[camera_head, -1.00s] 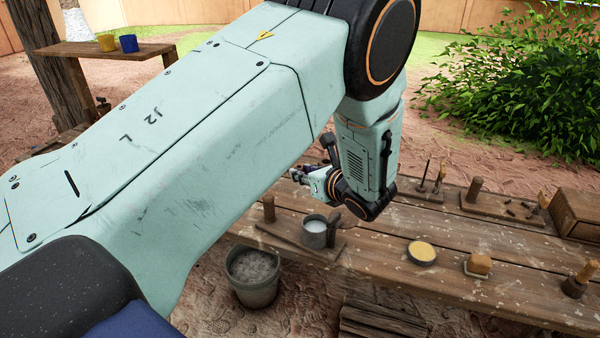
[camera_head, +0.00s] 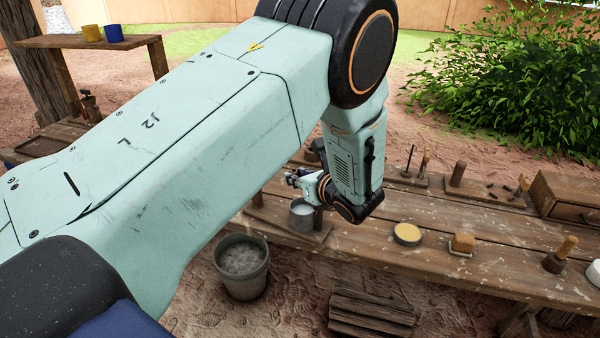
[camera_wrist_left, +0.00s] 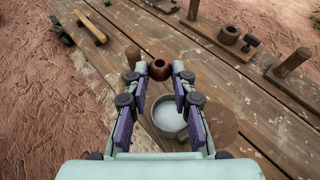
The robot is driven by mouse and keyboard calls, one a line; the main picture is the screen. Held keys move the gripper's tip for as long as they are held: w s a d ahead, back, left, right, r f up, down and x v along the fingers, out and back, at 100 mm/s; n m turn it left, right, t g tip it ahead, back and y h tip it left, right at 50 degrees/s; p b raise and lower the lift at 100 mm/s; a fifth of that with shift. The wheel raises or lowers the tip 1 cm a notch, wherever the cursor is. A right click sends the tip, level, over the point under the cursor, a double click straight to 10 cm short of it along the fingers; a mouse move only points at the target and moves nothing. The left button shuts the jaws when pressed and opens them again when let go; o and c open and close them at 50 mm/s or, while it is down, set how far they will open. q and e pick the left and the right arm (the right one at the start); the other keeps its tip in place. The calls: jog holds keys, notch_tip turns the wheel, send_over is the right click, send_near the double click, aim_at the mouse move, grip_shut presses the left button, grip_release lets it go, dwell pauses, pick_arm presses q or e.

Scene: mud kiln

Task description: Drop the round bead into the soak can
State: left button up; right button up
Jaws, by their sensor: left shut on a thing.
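My left gripper (camera_wrist_left: 160,72) is shut on the round bead (camera_wrist_left: 159,69), a reddish-brown ball with a dark hole on top. The soak can (camera_wrist_left: 168,116), a grey metal can with pale liquid inside, is below and between the fingers in the left wrist view. The bead appears beyond the can's far rim there. In the head view, my left gripper (camera_head: 291,179) is above and slightly left of the can (camera_head: 303,217), which stands on the bench. The bead is too small to make out there. My right gripper is not in view.
A wooden bench (camera_head: 440,232) carries a yellow-topped round tin (camera_head: 407,234), a block (camera_head: 463,243), pegs and a drawer box (camera_head: 568,197). A grey bucket (camera_head: 243,268) stands on the ground in front. A wooden peg (camera_wrist_left: 132,54) is close to the left finger in the wrist view.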

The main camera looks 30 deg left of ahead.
pick_arm(q)
jog(key=shift+w+d+f, duration=0.15)
jog(key=shift+w+f, duration=0.05)
jog(key=shift+f, duration=0.2)
jog(key=shift+w+d+f, duration=0.15)
jog(key=shift+f, duration=0.25)
jog(key=o, duration=0.6)
jog(key=shift+s+a+r, duration=0.2)
jog(key=shift+s, duration=0.1)
jog(key=shift+o, duration=1.4)
jog(key=shift+w+d, duration=0.1)
jog(key=shift+d, duration=0.05)
jog(key=shift+w+f, duration=0.15)
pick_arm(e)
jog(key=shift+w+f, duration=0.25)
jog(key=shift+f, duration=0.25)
pick_arm(q)
notch_tip(320, 180, up, 10)
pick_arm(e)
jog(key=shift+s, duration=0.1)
